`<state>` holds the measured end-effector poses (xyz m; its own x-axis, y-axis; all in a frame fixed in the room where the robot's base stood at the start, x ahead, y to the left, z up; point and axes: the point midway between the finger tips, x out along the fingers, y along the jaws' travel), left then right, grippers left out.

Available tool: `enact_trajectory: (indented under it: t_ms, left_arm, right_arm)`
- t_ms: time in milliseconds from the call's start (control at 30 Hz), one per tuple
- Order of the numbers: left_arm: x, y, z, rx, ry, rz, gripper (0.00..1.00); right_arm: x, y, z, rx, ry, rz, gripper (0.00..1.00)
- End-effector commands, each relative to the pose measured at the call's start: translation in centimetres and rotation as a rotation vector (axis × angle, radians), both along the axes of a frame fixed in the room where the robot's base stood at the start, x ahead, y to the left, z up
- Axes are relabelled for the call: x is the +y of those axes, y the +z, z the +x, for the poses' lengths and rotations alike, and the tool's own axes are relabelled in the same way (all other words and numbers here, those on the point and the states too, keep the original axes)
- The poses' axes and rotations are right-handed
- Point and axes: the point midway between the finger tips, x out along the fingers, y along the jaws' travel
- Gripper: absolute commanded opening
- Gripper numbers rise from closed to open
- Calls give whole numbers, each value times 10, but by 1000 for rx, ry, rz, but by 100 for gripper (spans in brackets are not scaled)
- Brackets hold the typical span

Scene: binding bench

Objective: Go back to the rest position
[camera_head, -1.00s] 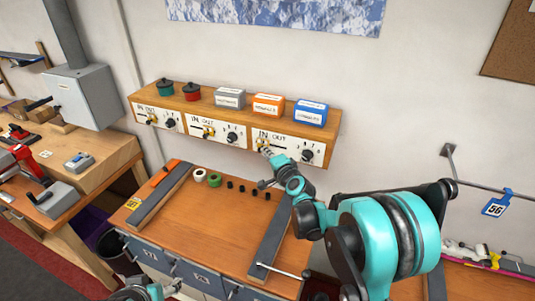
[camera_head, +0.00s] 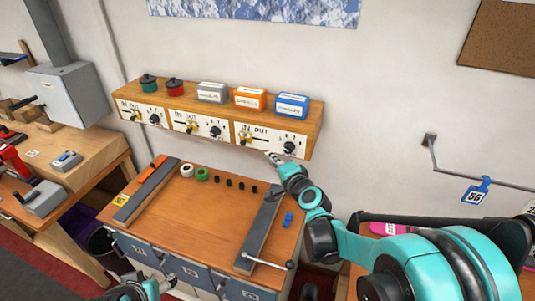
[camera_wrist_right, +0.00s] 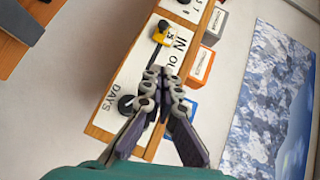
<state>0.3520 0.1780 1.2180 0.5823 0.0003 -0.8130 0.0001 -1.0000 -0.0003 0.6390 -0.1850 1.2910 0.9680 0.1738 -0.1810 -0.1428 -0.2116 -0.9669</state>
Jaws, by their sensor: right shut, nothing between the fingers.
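My right gripper (camera_head: 272,157) is shut and empty. It is just below the right-hand control panel (camera_head: 270,138) of the wooden shelf box, apart from the yellow slider handle (camera_head: 245,138) as far as I can see. In the right wrist view my closed fingers (camera_wrist_right: 165,75) overlap the panel, with the yellow slider (camera_wrist_right: 160,33) above them and a black knob (camera_wrist_right: 126,104) to their left. My left arm shows only in part at the bottom edge (camera_head: 145,288); its finger state is unclear.
Tins and grey, orange and blue boxes (camera_head: 291,106) stand on the shelf. The wooden bench (camera_head: 215,215) below holds tape rolls, small black pieces and long dark bars (camera_head: 262,232). A wall rail with a blue tag 56 (camera_head: 476,192) is at right.

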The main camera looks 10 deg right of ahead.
Motion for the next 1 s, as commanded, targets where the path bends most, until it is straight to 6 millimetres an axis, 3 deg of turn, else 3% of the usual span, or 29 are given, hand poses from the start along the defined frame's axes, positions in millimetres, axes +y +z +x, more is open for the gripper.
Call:
enact_trajectory:
  t_ms: [533,667,767,900,1000]
  left_arm:
    - [0,-1,0,0,0,0,63]
    - [0,-16,0,0,0,0,63]
    - [0,-42,0,0,0,0,63]
    - [0,-85,0,0,0,0,63]
    - [0,-114,0,0,0,0,63]
  right_arm:
    - [0,0,-3,1,2,-4,0]
    - [11,-13,-17,24,44,-81,0]
    - [28,-38,-45,71,123,-226,0]
    - [48,-93,-106,171,270,-509,0]
    - [49,-137,-154,255,372,-712,0]
